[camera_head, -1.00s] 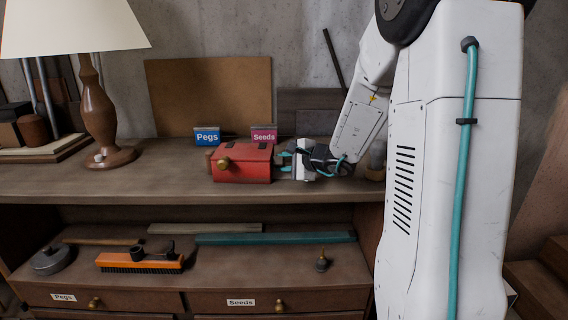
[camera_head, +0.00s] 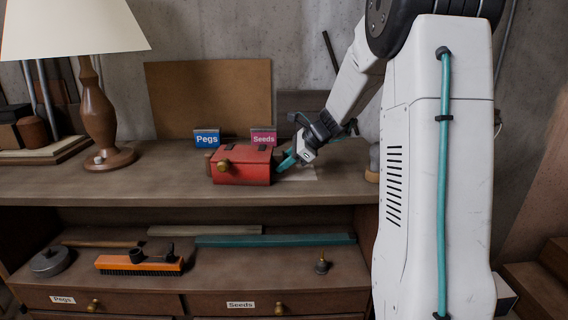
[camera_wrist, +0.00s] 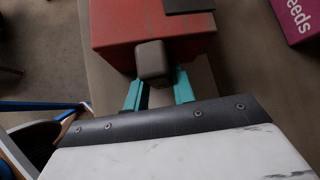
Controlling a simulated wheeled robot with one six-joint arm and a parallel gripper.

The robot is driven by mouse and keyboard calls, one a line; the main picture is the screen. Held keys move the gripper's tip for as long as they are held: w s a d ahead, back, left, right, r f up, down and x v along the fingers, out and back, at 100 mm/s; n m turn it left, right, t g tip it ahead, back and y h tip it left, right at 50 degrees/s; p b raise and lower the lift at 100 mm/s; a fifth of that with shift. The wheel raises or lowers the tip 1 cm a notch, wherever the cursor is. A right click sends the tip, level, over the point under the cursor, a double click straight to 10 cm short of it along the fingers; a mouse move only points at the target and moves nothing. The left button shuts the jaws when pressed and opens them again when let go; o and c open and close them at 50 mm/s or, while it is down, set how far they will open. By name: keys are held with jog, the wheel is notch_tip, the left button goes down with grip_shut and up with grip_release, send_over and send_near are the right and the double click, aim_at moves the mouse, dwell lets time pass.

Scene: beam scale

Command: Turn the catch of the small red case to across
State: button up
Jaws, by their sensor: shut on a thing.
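The small red case (camera_head: 240,172) stands on the upper shelf; its right end also fills the top of the wrist view (camera_wrist: 115,22). A round brass knob (camera_head: 223,165) sits on its front, toward the left. A grey-brown block-shaped knob (camera_wrist: 151,60) sticks out from its right end. My gripper (camera_head: 285,161) slants down to that end from the upper right. In the wrist view, my teal fingertips (camera_wrist: 157,85) are closed on either side of the grey-brown knob. I cannot tell which knob is the catch.
A blue Pegs card (camera_head: 206,138) and a pink Seeds card (camera_head: 264,138) stand behind the case. A lamp (camera_head: 98,105) stands at the left. The shelf (camera_head: 150,188) is clear in front of and left of the case. An orange brush (camera_head: 140,262) lies below.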

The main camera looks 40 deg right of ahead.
jog(key=shift+w+m+g+y, duration=0.15)
jog(key=shift+m+g+y, duration=0.35)
jog(key=shift+g, duration=0.2)
jog(key=o, duration=1)
jog(key=shift+d+r, duration=0.1)
jog(key=v, duration=0.7)
jog(key=shift+s+d+r, duration=0.15)
jog(key=shift+s+r, duration=0.05)
